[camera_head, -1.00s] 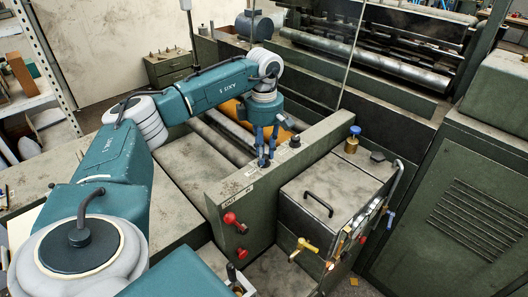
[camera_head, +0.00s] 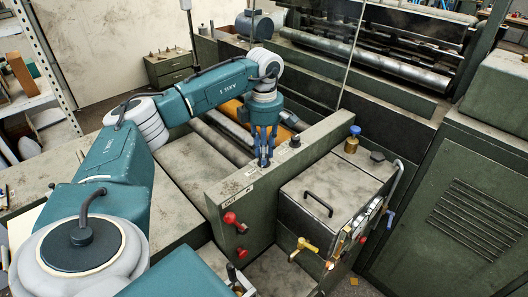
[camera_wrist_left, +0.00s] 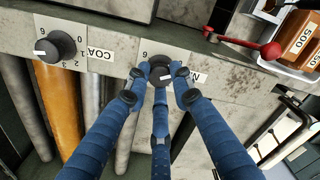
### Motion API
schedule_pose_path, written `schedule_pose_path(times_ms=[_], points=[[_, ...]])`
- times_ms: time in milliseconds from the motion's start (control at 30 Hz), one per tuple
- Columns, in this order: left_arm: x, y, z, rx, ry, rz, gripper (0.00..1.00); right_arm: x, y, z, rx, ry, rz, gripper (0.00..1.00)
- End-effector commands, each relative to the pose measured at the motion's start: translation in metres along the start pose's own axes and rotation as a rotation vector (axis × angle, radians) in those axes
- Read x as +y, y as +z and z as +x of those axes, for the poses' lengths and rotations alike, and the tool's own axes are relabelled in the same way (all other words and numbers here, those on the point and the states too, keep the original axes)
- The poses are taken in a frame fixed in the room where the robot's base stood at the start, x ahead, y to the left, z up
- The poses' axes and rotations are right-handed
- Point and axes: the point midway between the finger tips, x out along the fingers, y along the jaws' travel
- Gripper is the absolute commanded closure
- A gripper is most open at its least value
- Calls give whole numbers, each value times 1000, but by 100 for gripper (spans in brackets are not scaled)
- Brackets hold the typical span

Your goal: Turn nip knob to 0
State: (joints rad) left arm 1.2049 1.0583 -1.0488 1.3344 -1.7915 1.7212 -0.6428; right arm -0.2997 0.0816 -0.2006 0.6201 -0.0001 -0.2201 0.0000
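The nip knob (camera_wrist_left: 160,73) is a dark round knob with a white mark, on the worn grey panel (camera_wrist_left: 216,68). A partly covered label beginning with "N" is to its right, and a "6" shows at its upper left. In the head view my left gripper (camera_head: 264,160) points down at the panel's top edge and covers the knob. My right gripper is not in view.
A similar knob (camera_wrist_left: 55,48) labelled "COA…" sits beside it, also visible in the head view (camera_head: 295,141). A red-ball lever (camera_wrist_left: 270,50) is close on the other side. Rollers (camera_head: 215,140) lie behind the panel; a grey box (camera_head: 330,195) stands in front.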

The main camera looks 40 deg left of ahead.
Motion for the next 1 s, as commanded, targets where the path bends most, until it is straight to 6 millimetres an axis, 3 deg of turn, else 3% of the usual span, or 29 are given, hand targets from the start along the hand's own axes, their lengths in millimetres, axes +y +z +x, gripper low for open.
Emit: schedule_pose_path(times_ms=[33,100,467,1000], points=[[3,0,-4,-6,9,-4,68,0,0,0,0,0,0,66],[2,0,-3,-5,8,-3,59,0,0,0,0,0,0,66],[1,1,-7,-4,4,0,59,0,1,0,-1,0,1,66],[2,0,-107,-6,6,-2,59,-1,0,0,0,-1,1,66]])
